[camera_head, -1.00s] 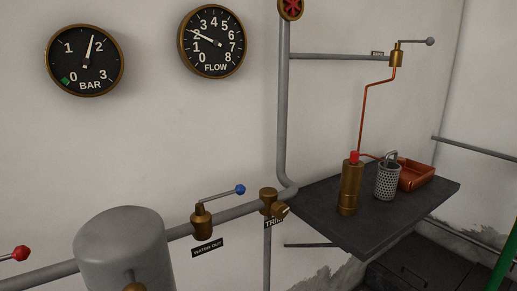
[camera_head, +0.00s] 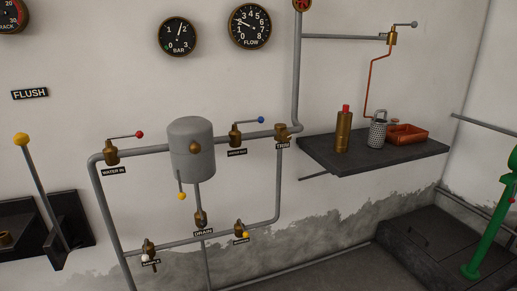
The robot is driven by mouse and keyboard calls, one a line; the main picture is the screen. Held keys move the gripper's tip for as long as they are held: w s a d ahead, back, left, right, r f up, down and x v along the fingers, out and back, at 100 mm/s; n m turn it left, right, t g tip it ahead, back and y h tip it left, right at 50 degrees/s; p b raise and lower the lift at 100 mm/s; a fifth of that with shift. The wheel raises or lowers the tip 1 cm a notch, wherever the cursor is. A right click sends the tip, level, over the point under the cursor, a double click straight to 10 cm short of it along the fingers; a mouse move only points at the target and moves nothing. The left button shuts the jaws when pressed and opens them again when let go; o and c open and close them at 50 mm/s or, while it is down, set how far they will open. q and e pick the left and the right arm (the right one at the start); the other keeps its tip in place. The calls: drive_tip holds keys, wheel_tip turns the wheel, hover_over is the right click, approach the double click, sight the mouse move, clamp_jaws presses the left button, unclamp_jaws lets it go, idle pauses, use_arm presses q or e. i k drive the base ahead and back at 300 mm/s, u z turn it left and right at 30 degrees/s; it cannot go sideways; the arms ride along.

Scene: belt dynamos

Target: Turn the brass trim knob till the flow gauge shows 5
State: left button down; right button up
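The brass trim knob (camera_head: 282,131) sits on the pipe junction at the left end of the dark shelf, above its TRIM label (camera_head: 283,145). The round flow gauge (camera_head: 249,27) hangs high on the wall, up and left of the knob. Its needle points up-left, at about 2 on the 0 to 8 dial. Neither of my grippers shows in the head view, and nothing touches the knob.
The bar gauge (camera_head: 178,37) reads a little under 2. A grey tank (camera_head: 192,150) and a blue-tipped lever valve (camera_head: 236,136) stand left of the knob.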

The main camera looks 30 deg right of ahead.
sight(285, 136)
drive_tip(key=i, duration=1.35)
drive_tip(key=z, duration=0.45)
